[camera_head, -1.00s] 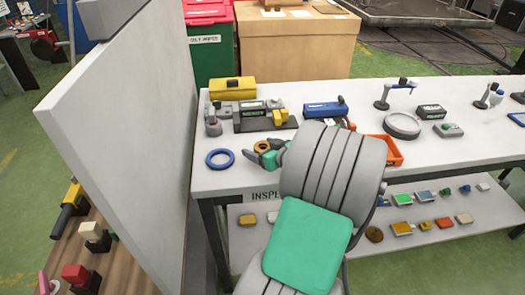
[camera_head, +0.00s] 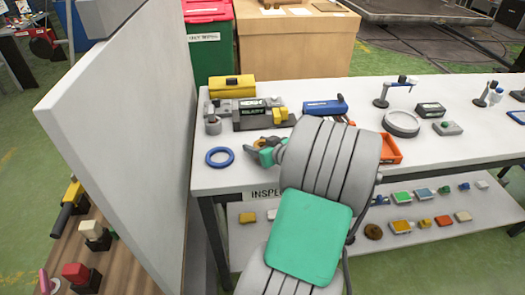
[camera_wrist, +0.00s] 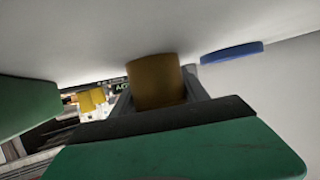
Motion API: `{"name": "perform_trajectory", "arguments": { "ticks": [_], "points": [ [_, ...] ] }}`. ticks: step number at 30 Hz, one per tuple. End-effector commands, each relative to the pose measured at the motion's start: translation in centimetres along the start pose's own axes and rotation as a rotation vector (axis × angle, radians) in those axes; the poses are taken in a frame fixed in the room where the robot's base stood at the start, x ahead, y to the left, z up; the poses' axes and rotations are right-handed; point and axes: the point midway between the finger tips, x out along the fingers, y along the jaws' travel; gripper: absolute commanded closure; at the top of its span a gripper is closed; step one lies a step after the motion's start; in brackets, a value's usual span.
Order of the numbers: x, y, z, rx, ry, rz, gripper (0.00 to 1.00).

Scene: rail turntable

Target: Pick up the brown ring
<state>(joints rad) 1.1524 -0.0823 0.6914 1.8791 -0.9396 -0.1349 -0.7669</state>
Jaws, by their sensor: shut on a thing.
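The brown ring (camera_head: 262,142) is at the left part of the white inspection table, partly hidden by my gripper. My gripper (camera_head: 256,147), with green parts, is shut on it. In the wrist view the brown ring (camera_wrist: 157,80) sits between the two grey fingers of my gripper (camera_wrist: 160,92), with its curved side facing the camera. I cannot tell whether the ring is clear of the tabletop. My large grey arm link hides the table just right of the gripper.
A blue ring (camera_head: 220,157) lies left of my gripper; it also shows in the wrist view (camera_wrist: 231,52). A grey device (camera_head: 262,113) and a yellow case (camera_head: 233,88) stand behind. An orange tray (camera_head: 391,149) is to the right. A white panel (camera_head: 130,130) rises at left.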

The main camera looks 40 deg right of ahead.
Motion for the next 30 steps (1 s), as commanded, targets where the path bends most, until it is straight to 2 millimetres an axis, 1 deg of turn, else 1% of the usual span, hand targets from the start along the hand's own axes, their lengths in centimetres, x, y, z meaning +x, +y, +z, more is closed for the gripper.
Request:
{"name": "perform_trajectory", "arguments": {
  "ticks": [1,8,9,20,23,26,29,30],
  "points": [
    [0.0,0.0,0.0,0.0,0.0,0.0,0.8],
    [0.0,0.0,0.0,0.0,0.0,0.0,0.99],
    [0.0,0.0,0.0,0.0,0.0,0.0,1.0],
    [0.0,0.0,-0.2,-0.002,0.002,0.001,1.0],
    [-0.1,0.1,-0.5,-0.003,0.003,0.001,1.0],
    [-0.5,0.1,-1.4,-0.005,0.004,0.001,1.0],
    [-1.2,0.1,-3.1,-0.009,0.005,0.003,1.0],
    [-2.2,0.0,-3.6,-0.005,0.006,0.006,1.0]
  ]
}}
